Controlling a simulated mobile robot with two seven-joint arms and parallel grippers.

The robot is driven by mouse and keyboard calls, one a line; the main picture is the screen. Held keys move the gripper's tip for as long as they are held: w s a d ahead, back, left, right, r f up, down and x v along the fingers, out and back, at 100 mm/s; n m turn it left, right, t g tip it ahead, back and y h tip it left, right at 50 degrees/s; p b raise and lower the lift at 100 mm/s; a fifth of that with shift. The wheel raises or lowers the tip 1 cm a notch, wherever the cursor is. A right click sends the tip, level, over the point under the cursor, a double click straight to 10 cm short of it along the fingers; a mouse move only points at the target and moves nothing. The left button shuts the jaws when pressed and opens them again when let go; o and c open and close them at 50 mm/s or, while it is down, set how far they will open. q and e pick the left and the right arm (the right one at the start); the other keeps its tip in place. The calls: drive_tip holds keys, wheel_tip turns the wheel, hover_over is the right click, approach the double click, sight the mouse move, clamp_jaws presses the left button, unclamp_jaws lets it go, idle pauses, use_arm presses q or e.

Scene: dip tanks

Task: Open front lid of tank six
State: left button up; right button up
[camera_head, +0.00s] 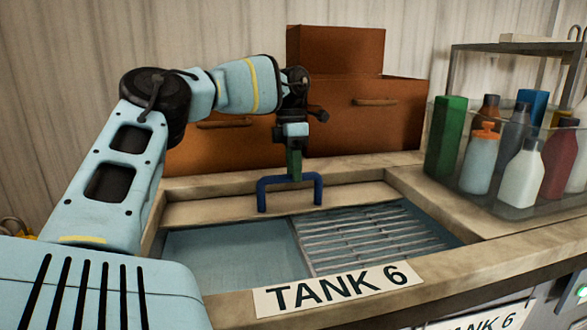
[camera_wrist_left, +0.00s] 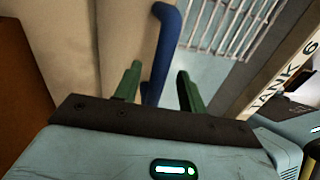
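Tank six shows in the head view with its "TANK 6" label (camera_head: 338,288) on the front rim. A beige panel (camera_head: 225,211) along the back of its opening carries a blue U-shaped handle (camera_head: 318,188). My left gripper (camera_head: 294,176) points down at the handle's crossbar. In the left wrist view its green fingers (camera_wrist_left: 157,88) stand apart, with the blue handle (camera_wrist_left: 168,50) running into the gap between them. The handle looks nearer one finger; contact is unclear. My right gripper is not in view.
The tank opening shows a plain blue-grey surface (camera_head: 225,255) on the left and a slatted metal rack (camera_head: 375,238) on the right. Brown boxes (camera_head: 365,115) stand behind. A clear bin (camera_head: 450,189) of several bottles sits on the right ledge, beside a metal shelf (camera_head: 510,48).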

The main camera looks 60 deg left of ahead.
use_arm(q)
wheel_tip(320, 180, up, 8)
drive_tip(key=a, duration=0.1)
drive_tip(key=shift+w+a+f, duration=0.2)
idle(0.5)
idle(0.7)
